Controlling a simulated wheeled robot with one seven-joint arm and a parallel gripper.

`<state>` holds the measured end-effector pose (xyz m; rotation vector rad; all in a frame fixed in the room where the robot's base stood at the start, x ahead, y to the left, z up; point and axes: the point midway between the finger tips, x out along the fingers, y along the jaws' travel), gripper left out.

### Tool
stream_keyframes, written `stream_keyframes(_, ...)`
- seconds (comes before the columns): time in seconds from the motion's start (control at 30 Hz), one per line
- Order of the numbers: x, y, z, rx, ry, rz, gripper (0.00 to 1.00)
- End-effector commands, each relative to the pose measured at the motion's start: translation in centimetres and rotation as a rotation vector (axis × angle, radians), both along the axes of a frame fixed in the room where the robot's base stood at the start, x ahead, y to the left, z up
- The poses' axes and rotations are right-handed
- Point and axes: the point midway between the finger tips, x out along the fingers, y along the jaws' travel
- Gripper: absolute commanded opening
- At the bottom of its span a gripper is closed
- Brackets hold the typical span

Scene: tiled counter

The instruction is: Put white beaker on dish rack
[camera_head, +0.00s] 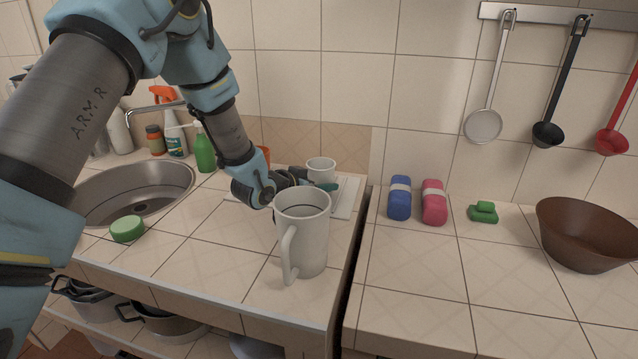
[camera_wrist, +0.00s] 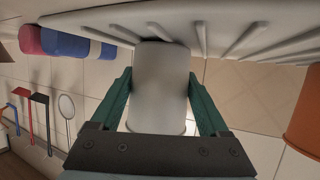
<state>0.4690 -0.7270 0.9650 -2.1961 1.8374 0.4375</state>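The white beaker (camera_head: 320,166) is upright over the white dish rack (camera_head: 346,203) in the head view. In the wrist view, which is upside down, the beaker (camera_wrist: 160,95) lies between both teal fingers of my gripper (camera_wrist: 160,80). The fingers appear to touch its sides. Its lower end meets the ridged rack (camera_wrist: 100,22); I cannot tell whether it rests there or hangs just above. In the head view my gripper (camera_head: 322,184) reaches in from the left, low over the rack. A large white mug in front hides part of the rack.
The large white mug (camera_head: 303,240) stands near the counter's front edge. An orange cup (camera_wrist: 303,118) is close beside the rack. The sink (camera_head: 135,192), bottles and a green sponge (camera_head: 127,229) are left. Blue and pink sponges and a brown bowl (camera_head: 585,235) stand right, across a gap.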

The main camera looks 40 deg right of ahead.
Motion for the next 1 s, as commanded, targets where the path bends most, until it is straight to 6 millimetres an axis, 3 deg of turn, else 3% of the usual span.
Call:
stream_keyframes(0.17,0.0,0.0,0.0,0.001,0.000,0.000,1.00)
stream_keyframes(0.53,0.0,0.2,0.4,0.001,0.000,0.001,1.00)
stream_keyframes(1.0,-1.3,8.1,3.4,-0.001,-0.001,0.003,1.00)
